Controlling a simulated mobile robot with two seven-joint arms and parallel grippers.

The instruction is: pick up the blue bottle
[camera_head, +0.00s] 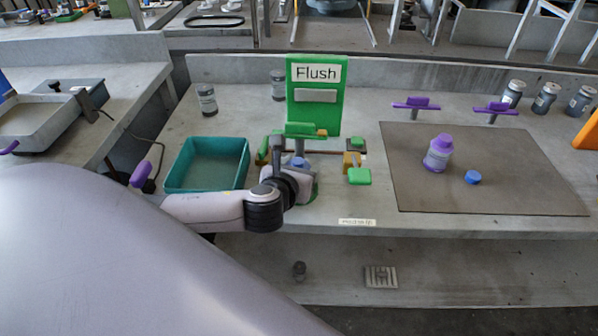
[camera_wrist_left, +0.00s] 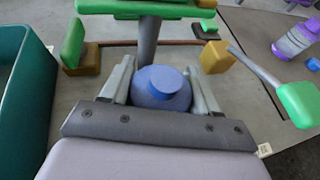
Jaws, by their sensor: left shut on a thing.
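The blue bottle (camera_wrist_left: 162,88) stands between the fingers of my left gripper in the left wrist view, seen from above with its round blue cap uppermost. My left gripper (camera_wrist_left: 160,80) is shut on it, one finger on each side. In the head view the left gripper (camera_head: 299,165) is in front of the green Flush stand (camera_head: 316,122), and only a small blue part of the bottle (camera_head: 298,161) shows there. The gripper and wrist hide the rest. My right gripper is not in view.
A teal tray (camera_head: 243,178) is left of the gripper. Green-handled valves (camera_head: 359,177) are close on the right. A brown mat (camera_head: 530,185) carries a purple-capped bottle (camera_head: 438,153) and a loose blue cap (camera_head: 472,177). Grey jars (camera_head: 545,98) stand at the back right.

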